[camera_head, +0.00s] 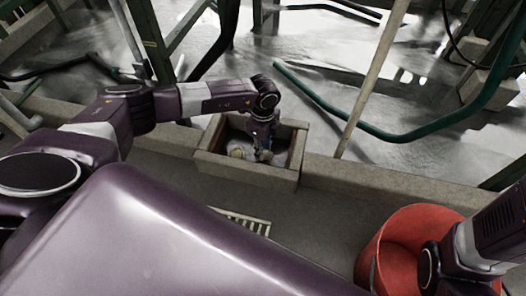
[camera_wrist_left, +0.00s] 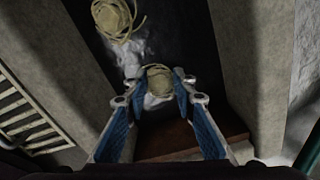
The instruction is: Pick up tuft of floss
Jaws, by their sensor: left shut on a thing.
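My left gripper (camera_head: 262,152) reaches down into a stone basin (camera_head: 247,173) set in the low curb. In the left wrist view, its two blue-padded fingers (camera_wrist_left: 158,100) are shut on a pale yellow tuft of floss (camera_wrist_left: 158,82), which sits between the fingertips. A second yellow tuft (camera_wrist_left: 113,18) lies farther up in that view, apart from the fingers. White material (camera_wrist_left: 132,62) shows beside the tufts. In the head view the tufts are small and partly hidden by the gripper. My right gripper is not in view; only part of its arm shows at the lower right.
A red bucket (camera_head: 398,240) stands on the floor at the right, close to my right arm. A floor grate (camera_head: 240,221) lies before the basin. A green hose (camera_head: 345,124) and a wooden pole (camera_head: 372,80) are beyond and right of the basin. Wet floor spreads behind the curb.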

